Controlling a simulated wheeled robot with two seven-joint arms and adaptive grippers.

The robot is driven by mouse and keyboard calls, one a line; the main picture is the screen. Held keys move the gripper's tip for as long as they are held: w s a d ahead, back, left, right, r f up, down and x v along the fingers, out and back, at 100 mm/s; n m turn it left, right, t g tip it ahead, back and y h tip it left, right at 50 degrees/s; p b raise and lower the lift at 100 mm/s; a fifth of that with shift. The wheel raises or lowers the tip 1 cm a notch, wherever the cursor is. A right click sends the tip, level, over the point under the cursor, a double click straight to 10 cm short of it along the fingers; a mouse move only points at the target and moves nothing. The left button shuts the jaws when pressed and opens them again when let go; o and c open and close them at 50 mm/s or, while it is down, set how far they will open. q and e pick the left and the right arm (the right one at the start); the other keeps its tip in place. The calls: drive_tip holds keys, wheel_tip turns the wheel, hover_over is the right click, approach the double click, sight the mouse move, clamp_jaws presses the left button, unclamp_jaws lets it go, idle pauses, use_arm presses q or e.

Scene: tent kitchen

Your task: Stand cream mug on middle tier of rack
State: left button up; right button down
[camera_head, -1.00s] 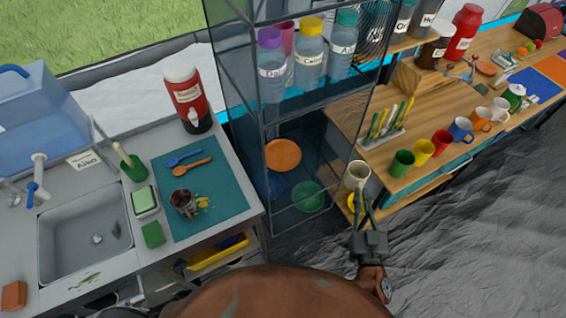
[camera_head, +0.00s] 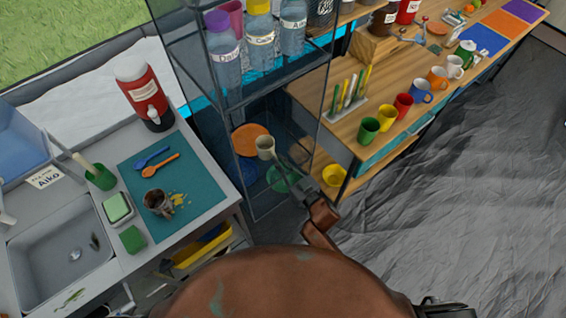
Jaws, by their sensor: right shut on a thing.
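The cream mug (camera_head: 265,147) is held in the fingers of my right gripper (camera_head: 284,163), in front of the rack's lower opening. Its mouth faces up and it looks slightly tilted. The rack (camera_head: 227,104) is a dark-framed open shelf with clear panels. Its upper visible shelf holds several labelled bottles. Below, an orange plate (camera_head: 250,138) shows behind the mug, and a green plate (camera_head: 284,180) is partly hidden by my gripper. I cannot tell whether the mug is inside the frame or touches a shelf. My left gripper is not clearly in view.
A wooden counter (camera_head: 420,75) with several coloured mugs stands right of the rack, with a yellow bowl (camera_head: 333,176) beneath. To the left are a sink (camera_head: 60,250), a teal mat (camera_head: 190,199) and a red drink dispenser (camera_head: 145,95). Dark floor lies open at right.

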drive_tip(key=w+f, duration=0.1)
drive_tip(key=f, duration=0.1)
drive_tip(key=w+d+f+b, duration=0.2)
drive_tip(key=w+f, duration=0.1)
drive_tip(key=shift+f, duration=0.3)
wheel_tip(320, 180, down, 3)
drive_tip(key=shift+w+f+b, duration=0.15)
drive_tip(key=shift+f+b, duration=0.05)
drive_tip(key=shift+b, duration=0.45)
use_arm(q)
drive_tip(key=f, duration=0.1)
drive_tip(key=s+f, duration=0.1)
drive_tip(key=f, duration=0.1)
drive_tip(key=shift+s+f, duration=0.25)
use_arm(e)
drive_tip(key=shift+r, duration=0.1)
drive_tip(key=c, duration=2.1)
unclamp_jaws()
